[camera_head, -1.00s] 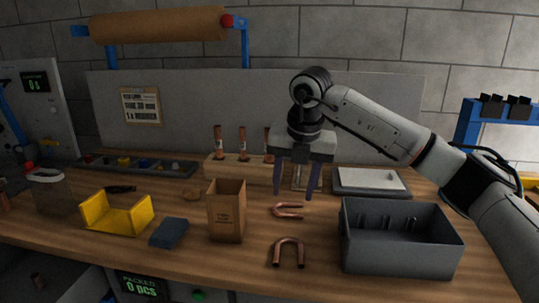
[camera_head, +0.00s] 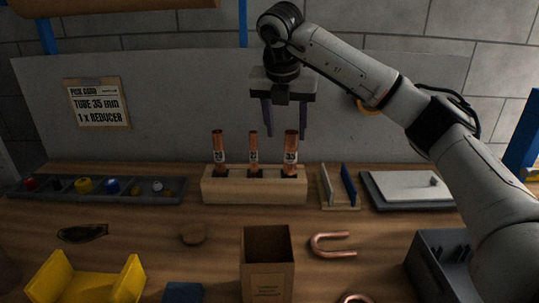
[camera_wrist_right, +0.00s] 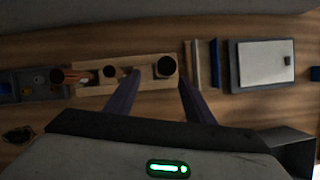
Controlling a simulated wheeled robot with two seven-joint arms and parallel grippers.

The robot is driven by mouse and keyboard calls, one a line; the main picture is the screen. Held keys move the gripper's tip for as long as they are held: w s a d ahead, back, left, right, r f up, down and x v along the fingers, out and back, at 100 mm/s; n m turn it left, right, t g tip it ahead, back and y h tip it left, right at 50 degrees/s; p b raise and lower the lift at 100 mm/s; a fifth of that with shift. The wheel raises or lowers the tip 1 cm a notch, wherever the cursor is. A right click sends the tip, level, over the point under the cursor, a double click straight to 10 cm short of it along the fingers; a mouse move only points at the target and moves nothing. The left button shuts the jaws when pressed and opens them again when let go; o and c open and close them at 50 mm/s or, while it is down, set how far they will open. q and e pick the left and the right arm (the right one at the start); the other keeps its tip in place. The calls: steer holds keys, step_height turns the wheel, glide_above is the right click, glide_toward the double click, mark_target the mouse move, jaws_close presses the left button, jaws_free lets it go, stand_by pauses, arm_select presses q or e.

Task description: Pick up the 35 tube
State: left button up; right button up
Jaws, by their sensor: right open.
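Three upright copper tubes stand in a wooden block (camera_head: 230,192). The right tube (camera_head: 291,150) is the widest and its label appears to read 35; its open top also shows in the right wrist view (camera_wrist_right: 166,67). The middle tube (camera_head: 253,155) is thinner, and the left tube (camera_head: 218,150) stands at the other end; their numbers are hard to read. My right gripper (camera_head: 286,132) is open and empty, pointing down above the right end of the block. In the right wrist view its fingers (camera_wrist_right: 160,80) appear either side of the right tube's top. My left gripper is out of view.
A pick card (camera_head: 98,103) on the back panel reads tube 35 mm, 1 x reducer. A small rack (camera_head: 340,205) and a tray with a pale plate (camera_head: 408,186) stand right of the block. A cardboard box (camera_head: 267,280) and a copper U-bend (camera_head: 330,252) lie in front.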

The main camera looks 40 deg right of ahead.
mark_target(291, 153)
steer(key=f, duration=0.1)
steer(key=d+f, duration=0.1)
steer(key=f, duration=0.1)
steer(key=shift+s+d, duration=0.2)
steer(key=shift+w+f, duration=0.1)
steer(key=shift+f, duration=0.25)
steer(key=p+x, duration=0.1)
steer(key=x, duration=0.4)
steer(key=shift+w+d, duration=0.1)
steer(key=shift+w+f, duration=0.1)
steer(key=shift+f, duration=0.1)
steer(key=c, duration=1)
jaws_close()
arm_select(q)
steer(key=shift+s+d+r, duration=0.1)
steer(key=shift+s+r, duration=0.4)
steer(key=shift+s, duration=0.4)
arm_select(e)
steer(key=shift+r, duration=0.1)
